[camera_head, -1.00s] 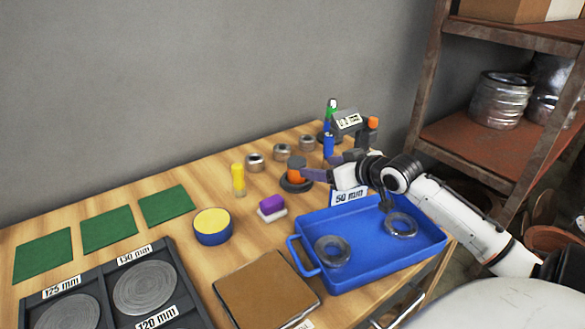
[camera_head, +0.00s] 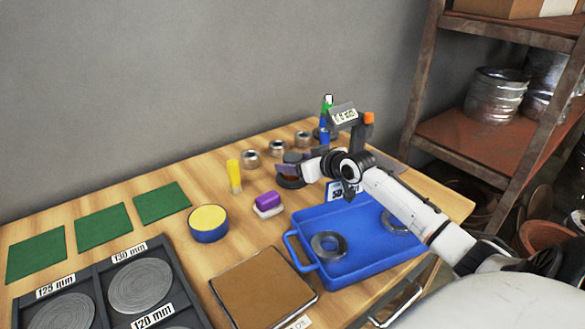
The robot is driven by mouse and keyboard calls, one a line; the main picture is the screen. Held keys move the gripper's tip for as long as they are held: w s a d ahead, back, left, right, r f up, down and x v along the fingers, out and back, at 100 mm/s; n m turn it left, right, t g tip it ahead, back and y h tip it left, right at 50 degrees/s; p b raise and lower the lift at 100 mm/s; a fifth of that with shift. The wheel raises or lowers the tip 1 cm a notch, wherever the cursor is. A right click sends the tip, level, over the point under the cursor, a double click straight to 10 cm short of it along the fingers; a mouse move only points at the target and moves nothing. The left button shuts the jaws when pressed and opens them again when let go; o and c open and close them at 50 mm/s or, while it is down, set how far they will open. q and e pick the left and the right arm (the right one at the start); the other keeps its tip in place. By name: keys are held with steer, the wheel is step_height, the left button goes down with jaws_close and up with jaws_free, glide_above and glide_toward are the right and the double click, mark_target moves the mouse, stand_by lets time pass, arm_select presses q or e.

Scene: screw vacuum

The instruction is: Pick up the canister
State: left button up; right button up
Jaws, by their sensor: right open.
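My right gripper (camera_head: 287,170) reaches in from the right, low over the table. My left gripper is not in view.
A blue tray (camera_head: 372,262) with metal rings lies under my right arm. A yellow cylinder (camera_head: 235,176), a purple and white block (camera_head: 268,204) and several metal pots stand nearby. A grey device (camera_head: 343,118) and a blue bottle (camera_head: 324,132) are behind the gripper.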

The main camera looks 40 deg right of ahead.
steer(key=shift+c, duration=0.4)
steer(key=c, duration=1.1)
